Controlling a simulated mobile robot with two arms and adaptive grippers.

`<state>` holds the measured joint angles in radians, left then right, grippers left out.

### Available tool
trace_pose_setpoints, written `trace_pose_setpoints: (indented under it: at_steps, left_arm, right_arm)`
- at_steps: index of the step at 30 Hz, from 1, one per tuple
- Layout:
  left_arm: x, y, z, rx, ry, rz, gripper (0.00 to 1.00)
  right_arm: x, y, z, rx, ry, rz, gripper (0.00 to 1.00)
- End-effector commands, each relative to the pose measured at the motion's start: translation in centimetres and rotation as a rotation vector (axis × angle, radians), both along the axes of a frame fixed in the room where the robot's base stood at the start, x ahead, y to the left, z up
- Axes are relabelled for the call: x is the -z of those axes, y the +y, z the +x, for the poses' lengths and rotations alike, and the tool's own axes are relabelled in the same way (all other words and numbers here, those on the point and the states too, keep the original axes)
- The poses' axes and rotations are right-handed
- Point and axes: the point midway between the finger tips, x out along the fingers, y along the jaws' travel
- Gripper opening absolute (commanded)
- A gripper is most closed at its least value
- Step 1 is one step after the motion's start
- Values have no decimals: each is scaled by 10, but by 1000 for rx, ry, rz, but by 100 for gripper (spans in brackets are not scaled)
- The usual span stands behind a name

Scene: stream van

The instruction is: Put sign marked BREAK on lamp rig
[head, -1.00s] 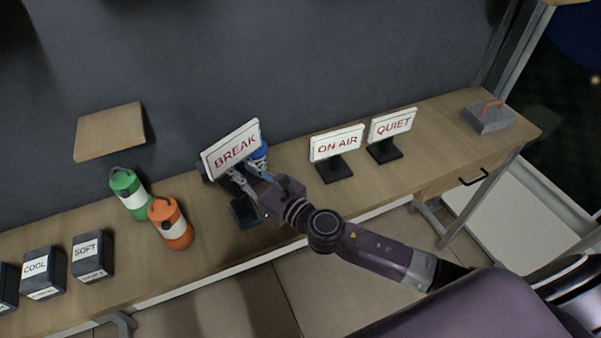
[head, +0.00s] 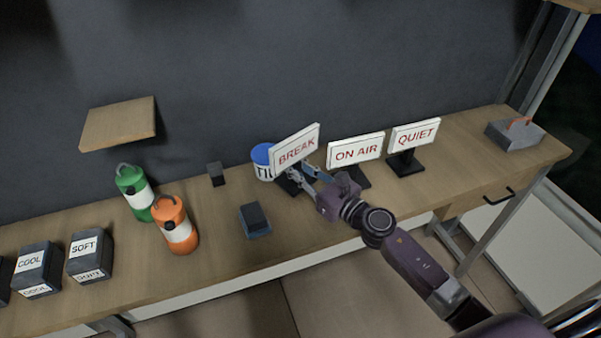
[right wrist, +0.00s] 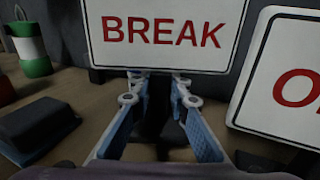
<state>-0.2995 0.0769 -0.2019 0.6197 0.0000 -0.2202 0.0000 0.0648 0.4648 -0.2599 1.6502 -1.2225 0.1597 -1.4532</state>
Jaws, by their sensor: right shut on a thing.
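The white sign marked BREAK (head: 296,149) has red letters and a dark foot, and is tilted in the head view. My right gripper (head: 297,179) is shut on it below the panel, over the bench. In the right wrist view the BREAK panel (right wrist: 165,30) stands just beyond the fingertips (right wrist: 160,88), and its dark stem and foot between the fingers are mostly in shadow. I cannot tell whether the foot touches the bench. My left gripper is not in view. I cannot make out a lamp rig in these frames.
ON AIR (head: 356,150) and QUIET (head: 414,135) signs stand to the right. A blue-lidded tub (head: 263,163) is close behind BREAK. A dark block (head: 255,217), small dark cube (head: 216,174), and green (head: 133,190) and orange (head: 176,226) bottles stand left on the wooden bench (head: 330,212).

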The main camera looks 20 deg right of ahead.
Motion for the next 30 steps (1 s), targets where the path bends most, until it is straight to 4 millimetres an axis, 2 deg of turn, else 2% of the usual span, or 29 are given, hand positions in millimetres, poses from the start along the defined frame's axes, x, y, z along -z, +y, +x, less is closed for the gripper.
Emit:
trace_pose_setpoints:
  at_steps: [1,4,17,18,22,30]
  left_arm:
    - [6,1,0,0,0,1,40]
    - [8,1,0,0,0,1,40]
    - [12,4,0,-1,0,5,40]
    - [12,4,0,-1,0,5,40]
    - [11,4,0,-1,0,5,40]
    - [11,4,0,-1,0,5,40]
  right_arm:
    - [9,-5,2,3,2,5,0]
    - [15,-12,4,1,2,4,0]
    - [19,-14,5,0,-1,0,0]
    - [20,-14,5,0,0,0,17]
    - [19,-14,4,0,0,1,31]
    - [18,-14,4,0,0,1,34]
